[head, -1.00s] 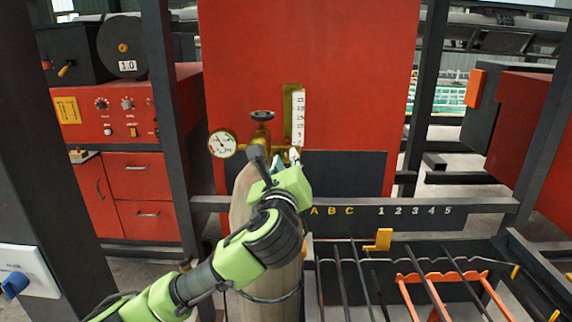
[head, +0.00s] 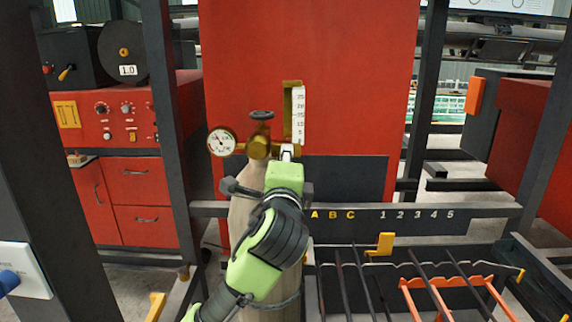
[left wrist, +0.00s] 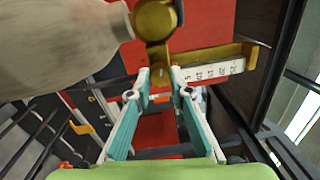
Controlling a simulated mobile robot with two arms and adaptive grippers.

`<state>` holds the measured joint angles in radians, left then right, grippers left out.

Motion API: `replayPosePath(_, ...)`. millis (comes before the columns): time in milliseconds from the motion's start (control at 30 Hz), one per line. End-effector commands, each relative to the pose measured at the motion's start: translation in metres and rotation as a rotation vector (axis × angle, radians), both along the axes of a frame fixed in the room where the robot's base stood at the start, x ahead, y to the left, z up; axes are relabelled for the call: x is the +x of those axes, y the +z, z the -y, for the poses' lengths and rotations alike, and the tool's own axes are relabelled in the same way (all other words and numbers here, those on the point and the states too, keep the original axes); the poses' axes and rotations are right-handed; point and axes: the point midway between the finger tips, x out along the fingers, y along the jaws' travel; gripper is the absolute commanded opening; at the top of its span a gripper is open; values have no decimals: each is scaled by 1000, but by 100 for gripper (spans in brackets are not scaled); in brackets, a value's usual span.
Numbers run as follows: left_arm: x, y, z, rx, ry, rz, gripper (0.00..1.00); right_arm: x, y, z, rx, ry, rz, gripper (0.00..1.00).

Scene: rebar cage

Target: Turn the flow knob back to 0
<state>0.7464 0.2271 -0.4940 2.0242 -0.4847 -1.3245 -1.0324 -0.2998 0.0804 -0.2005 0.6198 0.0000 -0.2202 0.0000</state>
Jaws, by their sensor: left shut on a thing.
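The brass regulator (head: 259,146) sits on top of a pale gas cylinder (head: 247,205), with a dark valve wheel above it and a round gauge (head: 221,142) at its left. A flow tube with a white number scale (head: 299,114) stands upright at its right; the scale also shows in the left wrist view (left wrist: 215,70). My left gripper (head: 287,152) is at the foot of this tube, its fingertips (left wrist: 161,76) shut on the small flow knob (left wrist: 160,72). The fingers mostly hide the knob, so its setting cannot be read. My right gripper is not in view.
A dark rail (head: 420,213) marked with letters and numbers crosses right of the cylinder. Dark bars and an orange rack (head: 445,283) lie below it. A red cabinet with drawers (head: 135,185) stands at left, and dark posts frame the space.

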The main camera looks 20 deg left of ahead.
Motion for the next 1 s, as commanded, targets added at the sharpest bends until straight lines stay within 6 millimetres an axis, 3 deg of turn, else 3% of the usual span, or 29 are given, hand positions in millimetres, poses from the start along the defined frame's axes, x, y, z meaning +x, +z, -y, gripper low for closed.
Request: replayPosePath(1000,1,-5,2,-888,2,249,0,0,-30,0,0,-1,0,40)
